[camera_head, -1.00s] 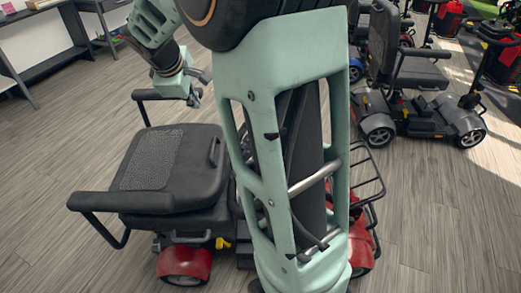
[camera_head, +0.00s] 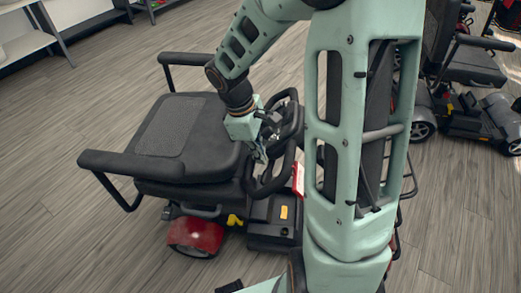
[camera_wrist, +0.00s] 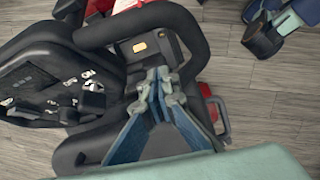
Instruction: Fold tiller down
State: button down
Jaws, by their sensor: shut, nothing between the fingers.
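The red scooter's tiller (camera_head: 275,181) shows as black looped handlebars close to the front edge of the black seat (camera_head: 160,138). In the wrist view, a handlebar loop (camera_wrist: 190,37) and the dark control console (camera_wrist: 50,85) lie beneath and around my gripper. My gripper (camera_head: 261,157) is shut and empty, pointing down among the handlebars; its fingertips also show in the wrist view (camera_wrist: 158,80). I cannot tell whether they touch the tiller. My arm hides the tiller's column and much of the scooter's front.
The scooter's armrests (camera_head: 130,165) stick out on both sides of the seat. A grey scooter (camera_head: 470,105) stands at the right. A white-topped table (camera_head: 25,45) is at the back left. The wooden floor (camera_head: 70,235) at the left is clear.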

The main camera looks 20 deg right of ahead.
aim_at(286, 163)
jog(key=b+x, duration=0.1)
jog(key=x, duration=0.3)
jog(key=shift+f, duration=0.2)
jog(key=shift+s+d+r, duration=0.45)
jog(key=shift+s+d, duration=0.05)
jog(key=shift+d, duration=0.25)
jog(key=shift+s+d+r, duration=0.5)
jog(key=shift+d, duration=0.2)
jog(key=d+r+p, duration=0.1)
jog(key=r+p, duration=0.1)
jog(key=shift+s+d+r+p, duration=0.1)
jog(key=shift+s+d+p, duration=0.25)
jog(key=shift+s, duration=0.05)
jog(key=shift+s+d, duration=0.15)
jog(key=shift+d, duration=0.05)
